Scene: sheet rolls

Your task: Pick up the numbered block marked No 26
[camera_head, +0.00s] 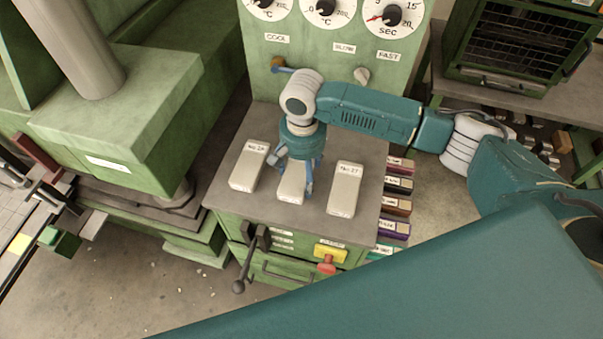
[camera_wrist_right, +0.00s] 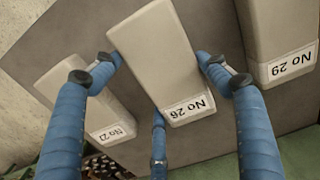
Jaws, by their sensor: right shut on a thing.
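The pale block marked No 26 (camera_wrist_right: 160,60) is in the middle of the right wrist view, its label facing the camera. In the head view this middle block (camera_head: 290,190) is mostly hidden under my right gripper (camera_head: 291,172). My right gripper (camera_wrist_right: 160,75) is shut on it, with blue fingers on both sides and another finger by the label end. The block is at the grey cabinet top (camera_head: 325,217); I cannot tell whether it is lifted. My left gripper is not in view.
Block No 29 (camera_head: 247,168) stands left of it in the head view, and a similar block (camera_head: 345,190), seemingly No 27, stands right. Both are close by. A dial panel (camera_head: 340,50) rises behind. A lever (camera_head: 245,268) and a red knob (camera_head: 326,265) are in front.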

